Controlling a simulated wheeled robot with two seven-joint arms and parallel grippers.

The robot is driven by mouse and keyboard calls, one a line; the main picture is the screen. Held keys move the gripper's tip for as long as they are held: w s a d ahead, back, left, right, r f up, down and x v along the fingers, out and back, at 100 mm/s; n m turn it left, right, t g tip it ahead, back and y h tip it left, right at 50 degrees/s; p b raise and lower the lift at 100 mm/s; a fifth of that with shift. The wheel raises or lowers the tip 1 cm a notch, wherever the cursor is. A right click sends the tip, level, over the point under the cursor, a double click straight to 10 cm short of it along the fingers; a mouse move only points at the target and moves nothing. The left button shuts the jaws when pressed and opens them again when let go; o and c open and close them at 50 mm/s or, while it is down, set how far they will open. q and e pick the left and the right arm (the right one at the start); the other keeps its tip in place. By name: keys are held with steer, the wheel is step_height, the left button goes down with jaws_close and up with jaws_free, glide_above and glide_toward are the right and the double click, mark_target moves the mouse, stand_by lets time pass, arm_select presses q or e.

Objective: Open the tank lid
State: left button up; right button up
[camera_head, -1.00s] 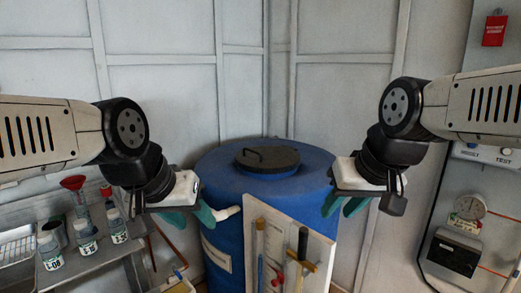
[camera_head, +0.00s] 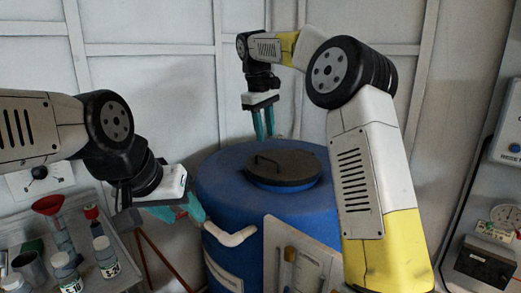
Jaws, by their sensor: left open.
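The blue tank (camera_head: 235,192) stands in the middle of the head view. Its round dark lid (camera_head: 290,168) lies flat on top, with a thin black handle (camera_head: 268,161) on the lid's left part. My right gripper (camera_head: 264,136) points down with its teal fingers parted and empty. It appears above and behind the handle, apart from it. My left gripper (camera_head: 192,212) is open at the tank's left side, by the white pipe; whether it touches the pipe I cannot tell.
A white elbow pipe (camera_head: 235,237) sticks out of the tank's left side. A board with tools (camera_head: 305,262) stands in front. A bench with bottles and a red funnel (camera_head: 47,205) is at the left. Wall panels stand behind, and a gauge box (camera_head: 485,262) is at the right.

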mark_target(267, 159)
steer(key=f, duration=0.2)
steer(key=w+f, duration=0.1)
steer(key=f, duration=0.2)
steer(key=d+f, duration=0.1)
steer(key=f, duration=0.1)
steer(key=shift+w+f, duration=0.25)
steer(key=shift+f, duration=0.15)
jaws_close()
stand_by(1.1)
